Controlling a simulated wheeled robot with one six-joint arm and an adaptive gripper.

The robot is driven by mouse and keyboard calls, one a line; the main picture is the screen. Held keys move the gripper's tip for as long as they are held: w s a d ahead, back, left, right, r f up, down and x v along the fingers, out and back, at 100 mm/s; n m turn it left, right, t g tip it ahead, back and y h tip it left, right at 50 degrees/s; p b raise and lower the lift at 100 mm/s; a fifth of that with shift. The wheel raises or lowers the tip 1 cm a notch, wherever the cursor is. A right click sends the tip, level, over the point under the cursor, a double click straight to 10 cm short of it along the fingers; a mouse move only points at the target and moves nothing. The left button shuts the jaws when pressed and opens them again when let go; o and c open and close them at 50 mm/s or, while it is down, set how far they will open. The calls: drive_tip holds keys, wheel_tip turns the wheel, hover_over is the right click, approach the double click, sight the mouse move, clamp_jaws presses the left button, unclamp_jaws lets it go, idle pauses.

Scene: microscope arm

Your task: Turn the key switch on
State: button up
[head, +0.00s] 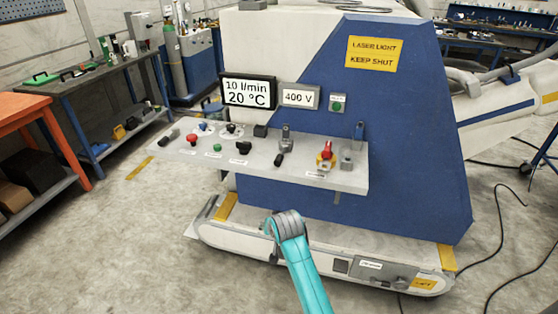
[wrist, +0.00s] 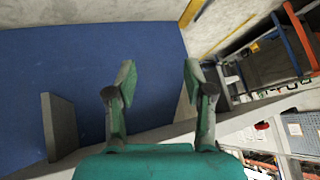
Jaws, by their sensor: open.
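A pale control panel (head: 300,177) juts from the blue machine. Its controls include a red mushroom button (head: 193,139), a green button (head: 217,148), several black knobs or levers, and a red handle (head: 326,152) on a yellow base. I cannot tell for certain which control is the key switch; the labels are too small to read. My gripper (wrist: 157,78) shows in the wrist view with its two fingers spread apart and nothing between them. It faces the blue machine wall (wrist: 150,45). In the head view only my teal arm shows below the panel.
A display (head: 248,92), a 400 V sign (head: 299,96) and a green button box (head: 338,104) are above the panel. A grey slab (wrist: 60,125) stands off the blue wall in the wrist view. A workbench (head: 95,85) is at left; open floor lies before it.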

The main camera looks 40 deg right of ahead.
drive_tip(key=w+d+r+m+g, duration=0.1)
drive_tip(key=w+d+r, duration=0.25)
drive_tip(key=r, duration=0.25)
drive_tip(key=w+d+r+m, duration=0.1)
drive_tip(key=w+d+r, duration=0.25)
drive_tip(key=r, duration=0.25)
drive_tip(key=m+g, duration=0.1)
drive_tip(key=g, duration=0.1)
approach(279, 158)
drive_tip(key=x, duration=0.9)
drive_tip(key=shift+w+f, duration=0.1)
drive_tip(key=shift+f, duration=0.2)
clamp_jaws()
